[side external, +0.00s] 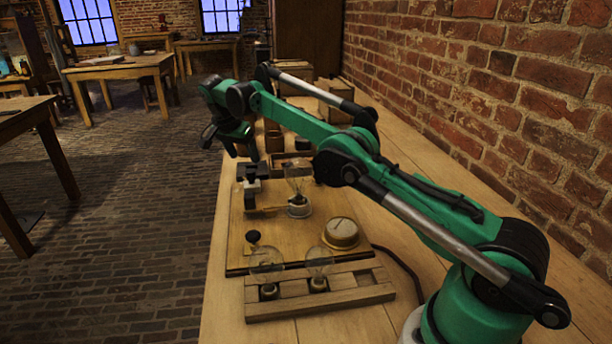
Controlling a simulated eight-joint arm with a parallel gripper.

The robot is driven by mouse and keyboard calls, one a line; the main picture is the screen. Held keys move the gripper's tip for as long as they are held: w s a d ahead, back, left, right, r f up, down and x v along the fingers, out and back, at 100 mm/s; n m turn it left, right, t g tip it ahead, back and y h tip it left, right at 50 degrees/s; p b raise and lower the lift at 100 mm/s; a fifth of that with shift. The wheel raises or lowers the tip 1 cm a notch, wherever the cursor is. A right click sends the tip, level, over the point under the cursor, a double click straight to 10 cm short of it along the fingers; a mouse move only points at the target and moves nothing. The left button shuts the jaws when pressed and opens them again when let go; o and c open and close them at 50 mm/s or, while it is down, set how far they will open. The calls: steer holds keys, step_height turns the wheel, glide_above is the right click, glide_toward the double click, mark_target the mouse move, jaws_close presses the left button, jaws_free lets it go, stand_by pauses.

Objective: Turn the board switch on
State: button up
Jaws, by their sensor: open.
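A wooden board (290,236) lies on the bench. A dark block with a pale part (251,188) stands near its left far edge, and a black knob (253,237) is nearer on its left side. I cannot tell which of these is the switch, or its position. A glass bulb (299,185) stands upright in a pale socket, and a round brass-rimmed dial (341,232) sits to its right. My gripper (231,145) is open and appears empty. It hangs above the left far part of the bench, beyond the board and apart from the dark block.
A wooden rack (320,297) with two bulbs sits at the near side of the board. A dark cable (404,265) runs off to the right. Wooden boxes (294,86) stand farther back. A brick wall (510,90) bounds the right.

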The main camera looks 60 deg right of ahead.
mark_target(250, 171)
steer(key=n, duration=0.2)
steer(key=n+y, duration=0.1)
steer(key=shift+w+d+n+t, duration=0.1)
steer(key=shift+d+n+t, duration=0.3)
steer(key=n, duration=0.1)
steer(key=n+y, duration=0.1)
steer(key=shift+d+f+n+t, duration=0.1)
steer(key=shift+d+n+t, duration=0.15)
steer(key=shift+n+t, duration=0.05)
steer(key=n, duration=0.2)
steer(key=s+n+t+y, duration=0.1)
steer(key=n, duration=0.1)
steer(key=shift+d, duration=0.25)
steer(key=n, duration=0.1)
steer(key=n+t, duration=0.1)
steer(key=shift+s+d+n+y, duration=0.1)
steer(key=shift+s+n+y, duration=0.2)
steer(key=shift+s+n, duration=0.1)
steer(key=shift+n, duration=0.3)
steer(key=shift+x, duration=2.7)
